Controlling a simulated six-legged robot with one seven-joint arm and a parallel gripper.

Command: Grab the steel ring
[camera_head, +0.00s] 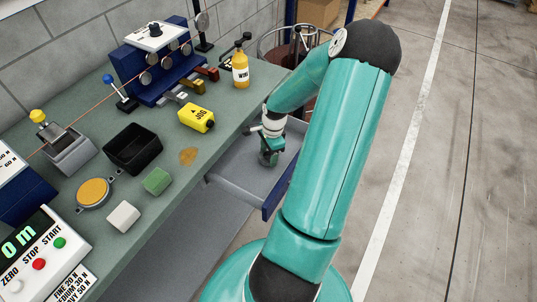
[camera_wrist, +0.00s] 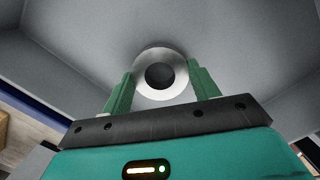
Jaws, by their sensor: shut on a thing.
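The steel ring (camera_wrist: 160,55) shows in the wrist view as a pale metal ring with a dark hole at its middle. My gripper (camera_wrist: 161,88) has its two green fingers on either side of the ring, shut on it. In the head view, my gripper (camera_head: 269,157) reaches down into the open drawer (camera_head: 236,176). The ring cannot be made out in the head view. The grey drawer floor lies behind the ring in the wrist view; I cannot tell whether the ring still touches it.
The drawer's blue front (camera_head: 269,204) stands out from the green bench (camera_head: 150,215). On the bench are a yellow bottle (camera_head: 240,70), a yellow block (camera_head: 197,118), a black bin (camera_head: 132,148), and green (camera_head: 157,181) and white (camera_head: 123,216) blocks. Open floor lies to the right.

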